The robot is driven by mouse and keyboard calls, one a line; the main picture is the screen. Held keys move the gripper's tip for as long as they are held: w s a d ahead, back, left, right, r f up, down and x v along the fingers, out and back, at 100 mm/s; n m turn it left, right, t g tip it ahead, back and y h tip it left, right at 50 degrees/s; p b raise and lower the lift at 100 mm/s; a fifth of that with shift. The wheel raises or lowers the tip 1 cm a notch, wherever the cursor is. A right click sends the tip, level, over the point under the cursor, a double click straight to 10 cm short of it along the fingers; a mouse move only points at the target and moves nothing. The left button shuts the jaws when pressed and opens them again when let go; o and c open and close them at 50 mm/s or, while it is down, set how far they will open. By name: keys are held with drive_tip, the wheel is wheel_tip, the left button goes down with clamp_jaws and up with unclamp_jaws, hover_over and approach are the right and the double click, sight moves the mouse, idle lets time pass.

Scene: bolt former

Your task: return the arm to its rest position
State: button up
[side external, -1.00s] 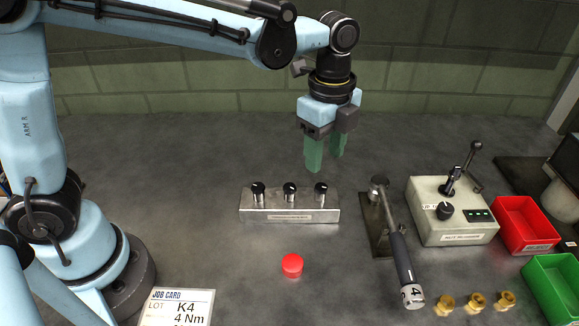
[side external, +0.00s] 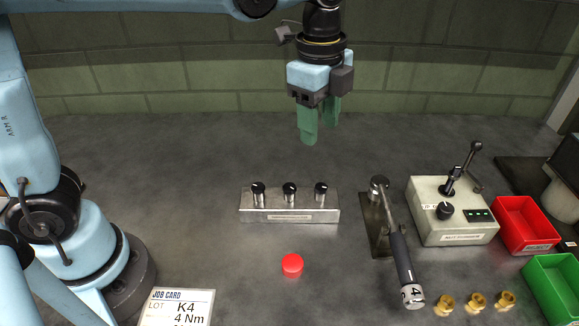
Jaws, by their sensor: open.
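My gripper (side external: 320,126) hangs in the air above the back of the bench, pointing down. Its two green fingers are apart, with nothing between them. It is above and behind the metal block (side external: 290,207) with three black-topped pins, and touches nothing. The upper part of my arm is cut off by the top edge of the view.
A red button (side external: 292,265) is in front of the block. Right of it are a lever tool (side external: 400,255), a control box (side external: 452,215) with an upright lever, a red bin (side external: 528,225), a green bin (side external: 555,285) and brass fittings (side external: 475,301). A job card (side external: 177,307) stands front left.

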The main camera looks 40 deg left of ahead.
drive_tip(key=s+a+f+n+t, duration=0.2)
drive_tip(key=s+a+n+t, duration=0.1)
drive_tip(key=a+n, duration=0.3)
drive_tip(key=s+a+f+n+t, duration=0.3)
drive_tip(key=s+a+n, duration=0.2)
drive_tip(key=n, duration=0.6)
drive_tip(key=shift+s+a+t, duration=0.3)
drive_tip(key=shift+s+a, duration=0.1)
drive_tip(key=shift+a, duration=0.55)
